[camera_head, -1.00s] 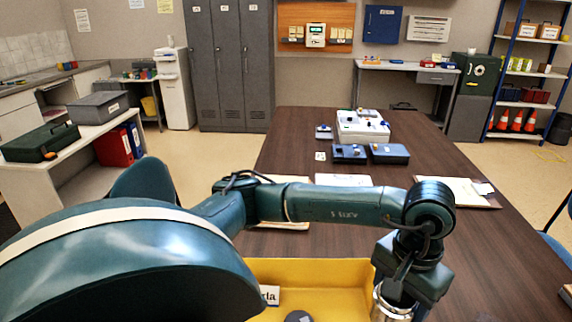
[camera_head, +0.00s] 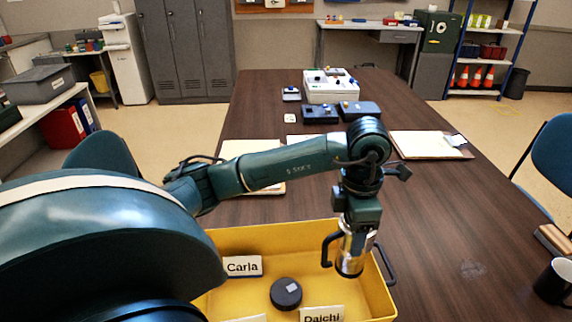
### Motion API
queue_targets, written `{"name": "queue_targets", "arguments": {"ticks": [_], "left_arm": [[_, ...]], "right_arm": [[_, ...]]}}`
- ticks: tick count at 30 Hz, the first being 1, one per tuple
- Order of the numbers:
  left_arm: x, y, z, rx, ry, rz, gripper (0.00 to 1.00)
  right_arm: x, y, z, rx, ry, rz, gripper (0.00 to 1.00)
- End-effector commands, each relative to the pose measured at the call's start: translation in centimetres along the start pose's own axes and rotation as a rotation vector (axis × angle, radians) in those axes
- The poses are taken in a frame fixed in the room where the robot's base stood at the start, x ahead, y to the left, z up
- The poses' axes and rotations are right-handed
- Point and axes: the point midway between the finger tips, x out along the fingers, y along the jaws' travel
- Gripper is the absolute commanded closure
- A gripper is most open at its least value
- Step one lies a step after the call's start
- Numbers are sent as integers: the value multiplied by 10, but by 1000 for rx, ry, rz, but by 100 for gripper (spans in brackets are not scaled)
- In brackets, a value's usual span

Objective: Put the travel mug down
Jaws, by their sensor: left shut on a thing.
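The travel mug (camera_head: 351,254) is silver with a dark handle on its left side. It hangs upright from my left gripper (camera_head: 357,226), which is shut on its upper part and points down. The mug is over the right part of a yellow crate (camera_head: 270,238); I cannot tell whether its base touches anything. My right gripper is not in view.
The crate stands on a dark wooden table (camera_head: 440,210). A dark mug (camera_head: 554,282) and a wooden-topped object (camera_head: 553,240) lie at the right edge. A clipboard (camera_head: 425,145), papers and blue boxes (camera_head: 320,114) are farther back. The table right of the crate is mostly clear.

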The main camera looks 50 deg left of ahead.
Motion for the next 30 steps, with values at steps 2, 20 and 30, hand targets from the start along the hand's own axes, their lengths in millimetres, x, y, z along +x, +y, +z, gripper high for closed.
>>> {"name": "queue_targets", "arguments": {"ticks": [2,20,30], "left_arm": [[2,6,-2,-230,2,-1,84],[20,28,-12,-1247,15,-1,84],[70,28,-12,-1246,11,-1,84]], "right_arm": [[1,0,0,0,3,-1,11],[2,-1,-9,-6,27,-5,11],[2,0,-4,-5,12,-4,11]]}}
